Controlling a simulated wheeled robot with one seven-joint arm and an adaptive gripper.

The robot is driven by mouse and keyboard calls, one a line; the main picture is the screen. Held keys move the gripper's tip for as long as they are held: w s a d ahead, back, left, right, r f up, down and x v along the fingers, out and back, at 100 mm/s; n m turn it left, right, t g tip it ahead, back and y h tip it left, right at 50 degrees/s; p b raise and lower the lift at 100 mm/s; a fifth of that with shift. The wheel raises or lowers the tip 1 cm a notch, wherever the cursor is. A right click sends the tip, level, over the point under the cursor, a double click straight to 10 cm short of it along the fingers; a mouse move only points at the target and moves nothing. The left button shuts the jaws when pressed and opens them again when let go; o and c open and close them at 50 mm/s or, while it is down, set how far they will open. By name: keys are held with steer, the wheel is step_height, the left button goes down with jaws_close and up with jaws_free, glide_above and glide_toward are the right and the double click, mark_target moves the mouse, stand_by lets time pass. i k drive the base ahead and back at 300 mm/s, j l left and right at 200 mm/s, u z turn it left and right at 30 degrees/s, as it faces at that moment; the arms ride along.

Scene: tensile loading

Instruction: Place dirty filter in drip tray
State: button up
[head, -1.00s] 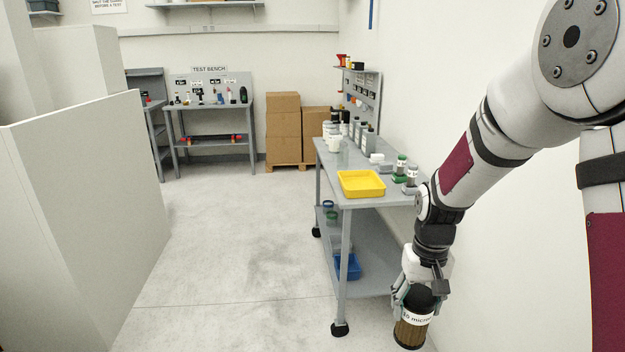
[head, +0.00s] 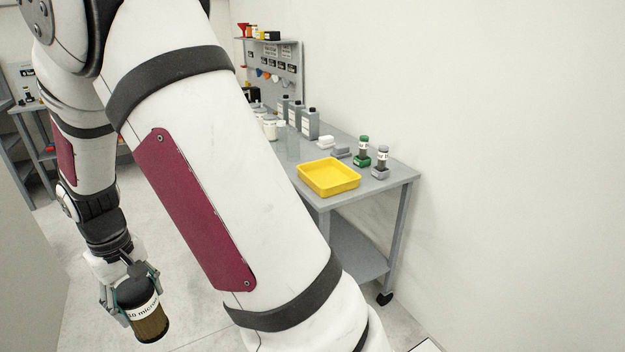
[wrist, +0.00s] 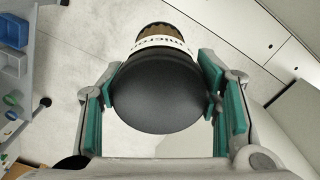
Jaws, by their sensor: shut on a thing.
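The dirty filter (head: 149,316) is a brown cylinder with a black cap and a white label that reads in part "10 micron". My gripper (head: 128,287) is shut on it and holds it in the air at the lower left of the head view, over the floor. In the wrist view the filter's black cap (wrist: 158,92) sits between the green pads of my gripper (wrist: 165,100). The drip tray (head: 328,180) is yellow, shallow and empty, on the near end of the grey cart, to the right of my gripper and well apart from it.
The grey cart (head: 398,183) stands along the wall. My arm hides part of the cart. Floor around the gripper looks clear.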

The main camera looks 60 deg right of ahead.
mark_target(324, 186)
steer(key=i+z, duration=0.15)
steer(key=z, duration=0.25)
steer(key=i+j+z, duration=0.1)
steer(key=z, duration=0.35)
steer(key=i+j+z, duration=0.1)
steer(key=z, duration=0.3)
